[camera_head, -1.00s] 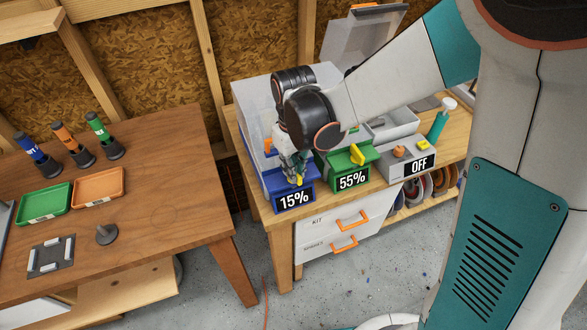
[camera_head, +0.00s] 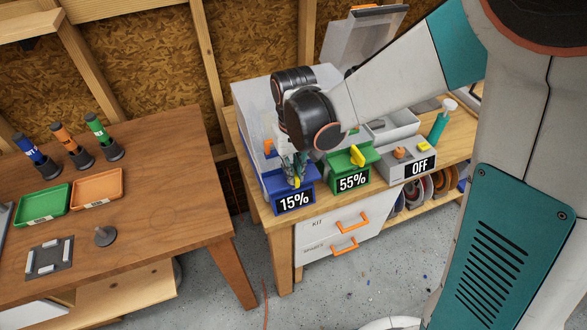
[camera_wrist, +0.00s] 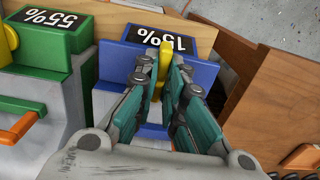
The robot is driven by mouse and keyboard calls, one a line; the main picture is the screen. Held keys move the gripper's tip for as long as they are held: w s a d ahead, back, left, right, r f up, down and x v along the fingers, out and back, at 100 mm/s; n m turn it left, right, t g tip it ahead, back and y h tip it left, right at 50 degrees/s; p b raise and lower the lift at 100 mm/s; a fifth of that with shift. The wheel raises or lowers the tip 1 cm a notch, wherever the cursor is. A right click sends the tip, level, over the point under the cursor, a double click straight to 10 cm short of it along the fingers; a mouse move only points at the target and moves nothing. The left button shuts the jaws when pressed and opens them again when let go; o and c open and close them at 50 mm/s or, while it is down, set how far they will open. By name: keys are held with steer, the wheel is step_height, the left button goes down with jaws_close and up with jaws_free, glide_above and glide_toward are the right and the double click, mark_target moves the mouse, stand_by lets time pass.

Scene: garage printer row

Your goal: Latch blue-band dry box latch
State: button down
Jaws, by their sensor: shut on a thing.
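The blue-band dry box (camera_head: 275,184) stands at the left end of the printer bench, with a 15% display (camera_head: 294,201) on its front. Its yellow latch (camera_wrist: 163,66) shows between my fingertips in the wrist view. My gripper (camera_wrist: 165,58) is shut on the yellow latch at the blue front. In the head view my gripper (camera_head: 296,180) reaches down to the blue front, and my wrist hides much of the box. The latch looks roughly upright in the head view, but most of it is hidden.
The green-band dry box (camera_head: 345,172) with a 55% display and yellow latch stands close to the right. Beyond it is a grey unit marked OFF (camera_head: 407,165). Orange-handled drawers (camera_head: 344,231) lie below. A wooden table (camera_head: 150,190) with trays stands left, across a floor gap.

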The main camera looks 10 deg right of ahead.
steer(key=c, duration=2)
jaws_free()
steer(key=shift+o, duration=0.2)
steer(key=shift+n, duration=0.3)
